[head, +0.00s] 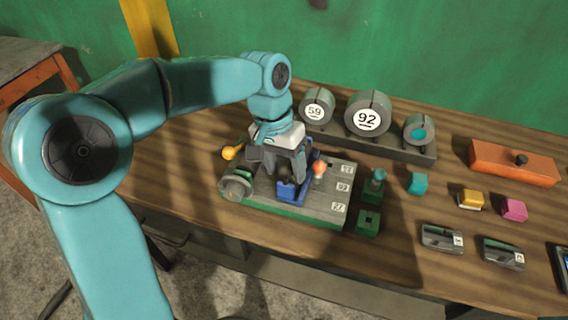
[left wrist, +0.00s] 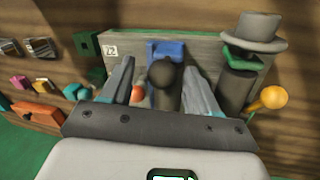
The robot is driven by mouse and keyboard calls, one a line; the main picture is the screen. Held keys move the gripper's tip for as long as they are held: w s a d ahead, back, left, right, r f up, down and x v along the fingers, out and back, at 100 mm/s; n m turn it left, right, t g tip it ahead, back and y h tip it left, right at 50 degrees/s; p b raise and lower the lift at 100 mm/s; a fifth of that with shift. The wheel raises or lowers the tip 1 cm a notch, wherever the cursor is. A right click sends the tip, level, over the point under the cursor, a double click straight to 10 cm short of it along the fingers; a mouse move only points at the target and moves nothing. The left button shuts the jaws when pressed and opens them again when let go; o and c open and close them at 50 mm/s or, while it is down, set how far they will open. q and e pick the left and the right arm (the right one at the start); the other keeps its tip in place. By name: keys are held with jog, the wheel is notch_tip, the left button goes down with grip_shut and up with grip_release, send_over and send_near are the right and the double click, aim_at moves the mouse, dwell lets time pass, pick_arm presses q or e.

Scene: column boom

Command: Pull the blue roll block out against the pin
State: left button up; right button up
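The blue roll block (head: 286,194) sits in a grey fixture (head: 328,204) with a green lower edge and number labels. In the left wrist view the blue block (left wrist: 165,49) shows behind a dark round knob (left wrist: 163,74). My left gripper (head: 284,172) is over the block, pointing down. In the left wrist view its two fingers (left wrist: 160,88) stand apart on either side of the knob, with visible gaps. An orange ball (head: 319,168) is right of the block and a yellow ball (head: 229,152) is at the left. I cannot tell which part is the pin. My right gripper is not in view.
A grey round cap (head: 236,186) is at the fixture's left end. Behind stands a rack with round gauges (head: 367,113). To the right are green blocks (head: 368,222), a teal piece (head: 417,184), an orange box (head: 513,162) and small grey boxes (head: 442,238). Bare wood lies between.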

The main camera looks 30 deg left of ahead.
pick_arm(q)
jog(key=shift+w+a, duration=0.15)
notch_tip(320, 180, up, 16)
jog(key=a+p, duration=0.2)
jog(key=a, duration=0.1)
jog(key=shift+s, duration=0.25)
dwell(0.4)
